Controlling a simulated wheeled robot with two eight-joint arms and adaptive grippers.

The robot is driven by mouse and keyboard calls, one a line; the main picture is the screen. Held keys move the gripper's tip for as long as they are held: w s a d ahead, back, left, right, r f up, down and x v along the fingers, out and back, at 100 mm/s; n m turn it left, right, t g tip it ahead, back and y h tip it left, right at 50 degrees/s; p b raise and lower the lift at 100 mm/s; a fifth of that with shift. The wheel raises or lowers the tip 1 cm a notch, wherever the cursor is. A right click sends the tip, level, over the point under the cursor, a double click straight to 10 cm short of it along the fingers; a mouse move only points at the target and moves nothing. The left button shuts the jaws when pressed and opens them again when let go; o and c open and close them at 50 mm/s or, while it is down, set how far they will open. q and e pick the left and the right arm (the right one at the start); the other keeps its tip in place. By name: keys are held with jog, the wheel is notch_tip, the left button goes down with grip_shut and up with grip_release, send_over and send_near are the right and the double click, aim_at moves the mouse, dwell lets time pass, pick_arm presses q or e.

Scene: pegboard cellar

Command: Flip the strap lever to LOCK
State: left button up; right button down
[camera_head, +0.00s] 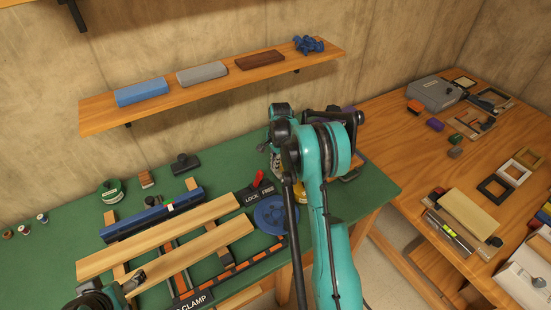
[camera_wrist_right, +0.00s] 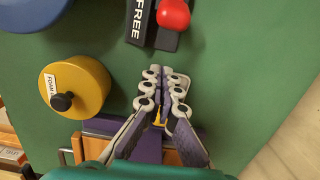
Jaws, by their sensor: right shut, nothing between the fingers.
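The strap lever (camera_head: 258,176) has a red knob and stands behind a black plate (camera_head: 261,193) lettered LOCK at left and FREE at right. In the right wrist view, its red knob (camera_wrist_right: 173,14) is at the top edge beside the word FREE; the LOCK end is cut off. My right gripper (camera_wrist_right: 165,76) is shut and empty, its fingertips pointing toward the lever, apart from the knob in that picture. In the head view, my right arm partly hides this gripper (camera_head: 276,160). My left gripper (camera_head: 135,284) is partly visible at the lower left; its jaws are unclear.
A yellow round tin (camera_wrist_right: 78,85) stands beside my right gripper, and a blue disc (camera_head: 270,214) lies near the lever. Wooden boards (camera_head: 190,250) and a clamp bar fill the bench's middle left. A wall shelf (camera_head: 215,85) hangs above.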

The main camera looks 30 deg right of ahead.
aim_at(261, 171)
jog(key=shift+a+r, duration=0.3)
jog(key=shift+a, duration=0.65)
jog(key=shift+a+r, duration=0.25)
jog(key=shift+a, duration=0.65)
jog(key=shift+a, duration=0.1)
jog(key=shift+a+r+h+b, duration=0.2)
jog(key=shift+a+r+h, duration=0.1)
jog(key=shift+a+h, duration=0.4)
jog(key=shift+a+r+h+b, duration=0.15)
jog(key=shift+a+r+h, duration=0.1)
jog(key=shift+a+h, duration=0.4)
jog(key=a+h, duration=0.2)
jog(key=h, duration=0.1)
jog(key=shift+a+r+b, duration=0.15)
jog(key=shift+r+b, duration=0.1)
jog(key=shift+b, duration=0.15)
jog(key=shift+r, duration=0.1)
